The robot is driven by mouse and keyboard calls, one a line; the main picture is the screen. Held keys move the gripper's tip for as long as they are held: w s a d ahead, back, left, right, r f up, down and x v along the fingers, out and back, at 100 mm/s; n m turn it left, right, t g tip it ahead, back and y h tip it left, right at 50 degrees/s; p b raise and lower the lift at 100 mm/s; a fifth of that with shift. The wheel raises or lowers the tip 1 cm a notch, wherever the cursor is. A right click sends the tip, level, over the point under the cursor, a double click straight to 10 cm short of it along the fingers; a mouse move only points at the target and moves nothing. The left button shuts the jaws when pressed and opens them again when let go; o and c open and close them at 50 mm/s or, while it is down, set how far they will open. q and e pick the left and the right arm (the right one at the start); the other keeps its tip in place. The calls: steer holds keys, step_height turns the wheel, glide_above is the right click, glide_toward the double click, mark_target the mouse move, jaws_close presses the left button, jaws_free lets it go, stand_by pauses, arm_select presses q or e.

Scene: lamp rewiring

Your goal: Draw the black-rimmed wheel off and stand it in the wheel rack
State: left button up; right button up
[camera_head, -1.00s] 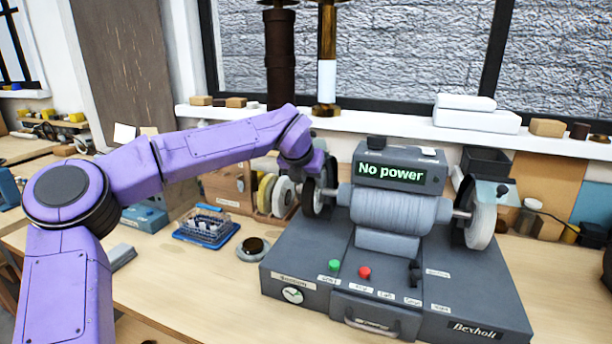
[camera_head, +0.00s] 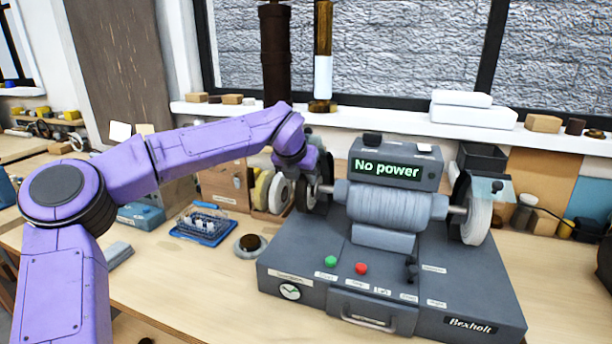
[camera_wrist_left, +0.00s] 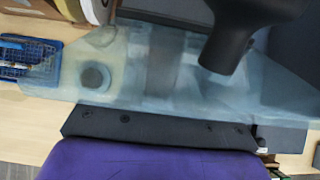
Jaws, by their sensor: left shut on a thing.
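The left-hand wheel (camera_head: 324,187), with a dark rim, sits at the left end of the grey grinder (camera_head: 395,262), partly hidden by my left gripper. My left gripper (camera_head: 312,170) is at the top of that wheel's guard. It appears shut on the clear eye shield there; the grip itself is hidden. A bluish see-through pane (camera_wrist_left: 150,75) fills much of the left wrist view, with a dark rounded part (camera_wrist_left: 240,40) above it. The wooden wheel rack (camera_head: 228,186), with yellow and pale wheels in it, stands just left of the grinder. My right gripper is out of view.
A pale wheel (camera_head: 476,215) with a clear shield (camera_head: 488,187) is at the grinder's right end. The display (camera_head: 387,168) reads "No power". A blue tray (camera_head: 203,228) and a small round dish (camera_head: 250,247) lie left of the grinder. The front-left bench is mostly clear.

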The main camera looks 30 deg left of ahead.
arm_select(q)
steer(key=s+a+p, duration=0.1)
steer(key=a, duration=0.6)
steer(key=shift+s, duration=0.35)
stand_by(0.5)
